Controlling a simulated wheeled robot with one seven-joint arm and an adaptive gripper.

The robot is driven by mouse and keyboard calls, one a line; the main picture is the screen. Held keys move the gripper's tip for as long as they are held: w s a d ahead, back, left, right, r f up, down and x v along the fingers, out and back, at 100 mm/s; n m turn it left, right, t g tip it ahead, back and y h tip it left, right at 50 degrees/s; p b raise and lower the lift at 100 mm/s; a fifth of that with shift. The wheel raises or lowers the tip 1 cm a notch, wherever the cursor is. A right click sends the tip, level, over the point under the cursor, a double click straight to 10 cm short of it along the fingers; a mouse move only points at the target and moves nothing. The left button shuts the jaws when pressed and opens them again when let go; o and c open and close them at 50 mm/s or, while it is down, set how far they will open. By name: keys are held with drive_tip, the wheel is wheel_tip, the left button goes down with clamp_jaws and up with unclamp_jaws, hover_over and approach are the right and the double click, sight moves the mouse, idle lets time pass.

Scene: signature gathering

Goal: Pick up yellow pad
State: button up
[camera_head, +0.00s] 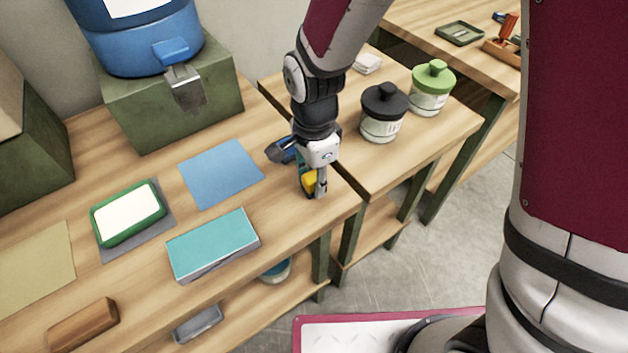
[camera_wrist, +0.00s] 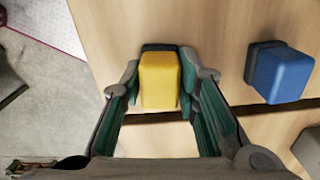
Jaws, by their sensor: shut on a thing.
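The yellow pad (camera_wrist: 160,82) is a small yellow block with a dark base, standing between the fingers in the wrist view. In the head view only a small part of the yellow pad (camera_head: 309,181) shows, near the right end of the wooden table; the fingers hide the rest. My gripper (camera_head: 313,188) points down over the table and is shut on the yellow pad. In the wrist view my gripper (camera_wrist: 160,88) has one finger on each side of it. I cannot tell whether the pad touches the table.
A blue pad (camera_wrist: 280,75) with a dark base stands close to the right in the wrist view. The wooden table (camera_head: 325,215) also bears a teal box (camera_head: 212,243), a blue sheet (camera_head: 221,173) and a green-framed pad (camera_head: 127,212). Black-lidded (camera_head: 383,112) and green-lidded (camera_head: 432,88) jars stand right.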

sight(315, 179)
drive_tip(key=shift+r, duration=0.5)
drive_tip(key=r, duration=0.1)
drive_tip(key=s+r, duration=0.1)
drive_tip(key=shift+d+r, duration=0.1)
drive_tip(key=shift+r, duration=0.3)
drive_tip(key=s+d+r+p, duration=0.1)
drive_tip(key=s+d+p, duration=0.2)
drive_tip(key=s, duration=0.9)
drive_tip(key=p, duration=0.3)
drive_tip(key=shift+s+r, duration=0.3)
drive_tip(key=shift+s, duration=0.1)
drive_tip(key=s+p, duration=0.1)
drive_tip(key=p, duration=0.3)
drive_tip(key=shift+s+d+f+p, duration=0.1)
drive_tip(key=shift+s+d+p, duration=0.2)
drive_tip(key=shift+s+d, duration=0.05)
drive_tip(key=shift+f, duration=0.1)
